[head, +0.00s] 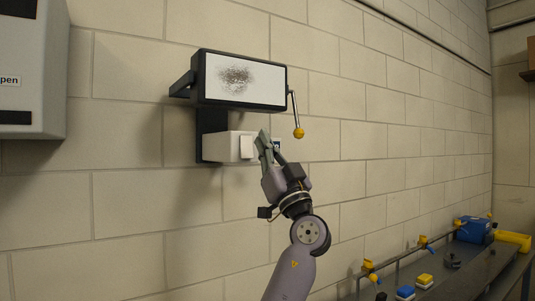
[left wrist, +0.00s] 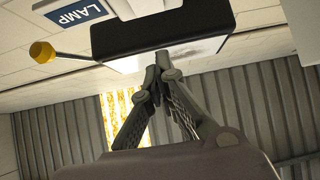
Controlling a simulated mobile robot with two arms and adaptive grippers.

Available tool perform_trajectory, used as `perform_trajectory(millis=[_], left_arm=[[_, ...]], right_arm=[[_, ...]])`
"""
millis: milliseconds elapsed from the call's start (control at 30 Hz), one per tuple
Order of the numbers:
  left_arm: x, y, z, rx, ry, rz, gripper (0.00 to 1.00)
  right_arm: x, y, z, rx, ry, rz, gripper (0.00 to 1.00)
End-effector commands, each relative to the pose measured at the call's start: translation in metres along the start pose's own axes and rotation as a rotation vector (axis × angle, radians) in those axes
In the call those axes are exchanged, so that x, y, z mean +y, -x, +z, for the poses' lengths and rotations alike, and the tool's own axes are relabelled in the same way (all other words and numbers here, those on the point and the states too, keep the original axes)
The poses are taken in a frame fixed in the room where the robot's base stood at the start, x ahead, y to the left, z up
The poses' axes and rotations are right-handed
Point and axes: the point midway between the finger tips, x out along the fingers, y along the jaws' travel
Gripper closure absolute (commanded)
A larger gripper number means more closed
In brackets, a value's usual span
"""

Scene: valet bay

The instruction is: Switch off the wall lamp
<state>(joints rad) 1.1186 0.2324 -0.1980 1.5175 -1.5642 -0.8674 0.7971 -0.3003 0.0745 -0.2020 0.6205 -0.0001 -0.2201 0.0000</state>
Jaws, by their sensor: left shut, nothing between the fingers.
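The wall lamp (head: 272,84) is a black-framed panel with a pale, dark-speckled face. A short lever with a yellow knob (head: 298,132) hangs at its right side; the knob also shows at the left of the left wrist view (left wrist: 42,51). Below the lamp is a white box (head: 219,147) with a raised white plate (head: 246,147) on its front. My left gripper (head: 264,138) is shut and empty, just right of that plate and left of the knob; I cannot tell whether it touches the box. Its fingertips (left wrist: 163,58) meet near the lamp's edge in the wrist view. My right gripper is out of view.
A blue LAMP sign (left wrist: 78,14) shows in the wrist view; the gripper partly hides it in the head view. A grey cabinet (head: 40,70) is at upper left. A rail bench with blue and yellow items (head: 473,230) stands lower right. The wall between is bare.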

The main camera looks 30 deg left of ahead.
Motion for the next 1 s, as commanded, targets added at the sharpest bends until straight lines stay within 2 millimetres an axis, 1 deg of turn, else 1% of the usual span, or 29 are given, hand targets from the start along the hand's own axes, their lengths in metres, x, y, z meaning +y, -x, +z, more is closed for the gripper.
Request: perform_trajectory(millis=[33, 133, 233, 333, 400, 500, 567, 667, 833, 1000], left_arm=[[0.002, 0.015, 0.002, 0.0, 0.003, 0.004, 1.0], [0.002, 0.031, -0.001, -0.001, 0.004, 0.003, 1.0], [0.002, 0.049, -0.004, -0.001, 0.004, 0.004, 1.0], [0.002, 0.067, -0.007, -0.001, 0.004, 0.004, 1.0], [0.002, 0.077, -0.01, -0.001, 0.003, 0.004, 1.0], [0.001, 0.089, -0.014, 0.0, 0.003, 0.003, 1.0], [0.001, 0.093, -0.015, 0.0, 0.002, 0.003, 1.0], [0.001, 0.096, -0.017, -0.001, 0.001, 0.003, 1.0], [0.001, 0.097, -0.018, -0.001, 0.0, 0.002, 1.0], [0.001, 0.097, -0.018, -0.001, 0.0, 0.003, 1.0]], right_arm=[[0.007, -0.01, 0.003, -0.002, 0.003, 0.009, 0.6], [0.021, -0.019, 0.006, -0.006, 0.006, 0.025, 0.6], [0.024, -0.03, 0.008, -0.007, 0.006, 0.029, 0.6], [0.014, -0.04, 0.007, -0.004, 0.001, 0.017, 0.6], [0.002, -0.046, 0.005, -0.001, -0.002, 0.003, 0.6], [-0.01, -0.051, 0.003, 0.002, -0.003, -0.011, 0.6], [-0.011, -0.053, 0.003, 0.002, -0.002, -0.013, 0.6], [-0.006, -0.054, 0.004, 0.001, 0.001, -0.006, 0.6], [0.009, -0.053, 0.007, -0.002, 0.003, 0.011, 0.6], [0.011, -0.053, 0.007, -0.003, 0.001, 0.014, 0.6]])
